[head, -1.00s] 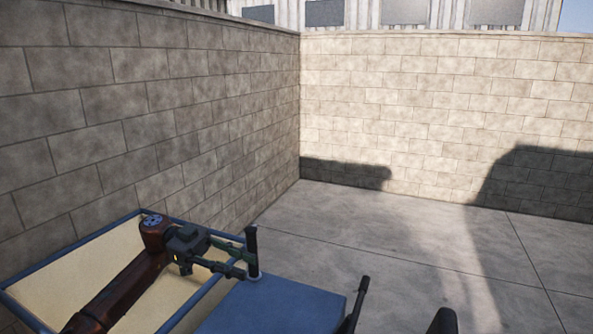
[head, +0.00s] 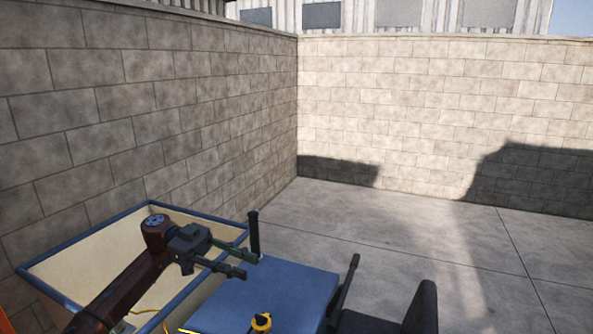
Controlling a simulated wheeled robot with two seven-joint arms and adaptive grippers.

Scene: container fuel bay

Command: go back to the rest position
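My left gripper (head: 250,265) is in the head view, at the end of the dark red-brown arm coming in from the lower left. Its two fingers point right and stand apart, with nothing seen between the tips. A short black upright post (head: 254,234) rises from the corner of a blue panel (head: 285,290). The post's foot lies just beyond the upper fingertip in the picture; I cannot tell whether they touch. My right gripper is not in view.
An open cream box with a blue rim (head: 75,241) lies under my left arm. A yellow-and-black piece (head: 261,322) is on the panel's front. A black lever (head: 345,285) and a black seat-like part (head: 422,305) stand right. Block walls (head: 445,110) enclose bare concrete floor (head: 400,235).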

